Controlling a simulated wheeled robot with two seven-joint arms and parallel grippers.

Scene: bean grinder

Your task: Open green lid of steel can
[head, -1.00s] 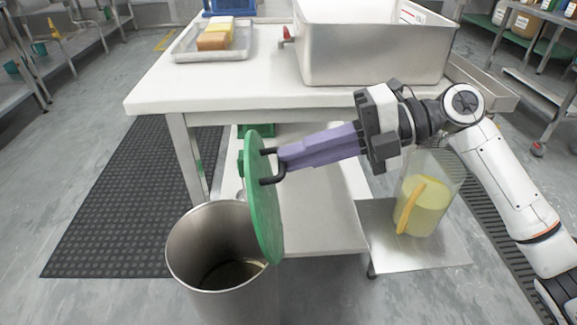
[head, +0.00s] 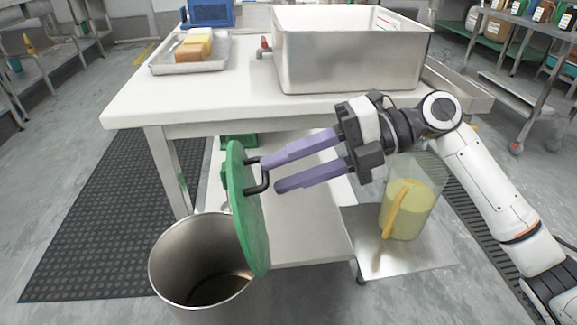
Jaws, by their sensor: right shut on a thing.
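The steel can (head: 165,260) stands on the floor at the lower left with its top uncovered, and its dark inside shows. Its green lid (head: 240,205) stands tilted almost upright at the can's right rim, with its lower edge by the rim. A black handle (head: 265,176) sticks out of the lid's right face. My right gripper (head: 268,173) is at this handle, its two purple fingers spaced apart on it, one higher and one lower. The exact contact of the lower finger is hard to tell. My left gripper is not in view.
A white table (head: 150,95) stands behind, carrying a steel basin (head: 350,62) and a tray (head: 163,70) with blocks. Below right, a clear jug (head: 420,205) of yellow liquid stands on a low shelf (head: 375,262). A black mat (head: 110,215) lies left.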

